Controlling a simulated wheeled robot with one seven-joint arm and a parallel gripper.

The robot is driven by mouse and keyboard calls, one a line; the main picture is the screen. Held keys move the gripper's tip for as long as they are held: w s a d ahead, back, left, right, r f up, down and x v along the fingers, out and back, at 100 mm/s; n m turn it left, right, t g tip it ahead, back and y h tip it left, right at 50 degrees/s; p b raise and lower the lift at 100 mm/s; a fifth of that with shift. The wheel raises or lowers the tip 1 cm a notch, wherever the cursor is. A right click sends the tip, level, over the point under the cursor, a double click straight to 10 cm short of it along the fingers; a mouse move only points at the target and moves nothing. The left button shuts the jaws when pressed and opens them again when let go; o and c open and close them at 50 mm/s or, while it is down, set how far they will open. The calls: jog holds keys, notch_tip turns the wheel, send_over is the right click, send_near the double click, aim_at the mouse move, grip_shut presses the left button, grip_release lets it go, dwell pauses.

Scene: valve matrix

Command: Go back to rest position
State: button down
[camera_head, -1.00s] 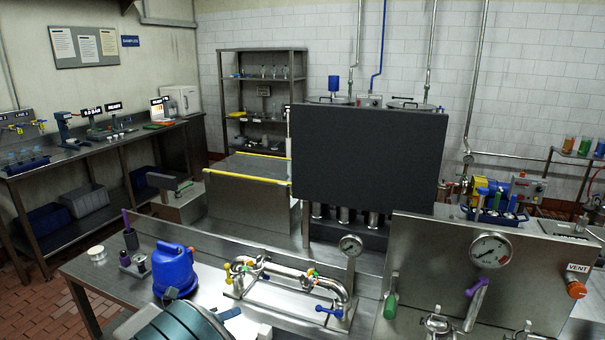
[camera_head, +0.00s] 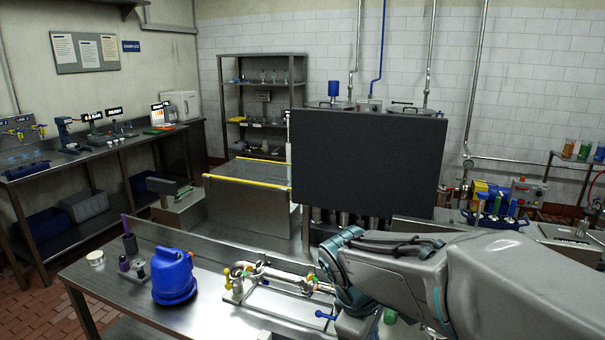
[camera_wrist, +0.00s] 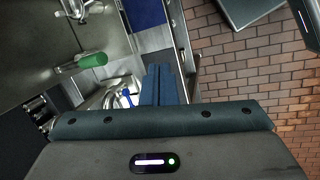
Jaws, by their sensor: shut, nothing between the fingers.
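My arm reaches in from the right in the head view and covers the right part of the bench and the gauge panel. My gripper shows in the wrist view (camera_wrist: 162,84), its two blue-grey fingers pressed together with nothing between them. It points over the bench edge, apart from any object. The steel pipe assembly (camera_head: 278,275) with its small coloured valves lies on the bench in the head view, its right end partly hidden by my arm. A green-handled item (camera_wrist: 93,61) shows left of the fingers in the wrist view.
A blue jug (camera_head: 174,276) stands on the steel bench (camera_head: 215,318), left of the pipes. A dark panel (camera_head: 367,160) rises behind them. A blue pump unit (camera_head: 497,205) stands at the back right.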

jog(key=s+d+r+m+t+y, duration=0.1)
jog(key=s+d+m+t+y, duration=0.1)
jog(key=s+m, duration=0.8)
jog(key=shift+s+d+m+y, duration=0.15)
jog(key=shift+d+m+y, duration=0.35)
jog(key=shift+y, duration=0.1)
dwell(4.0)
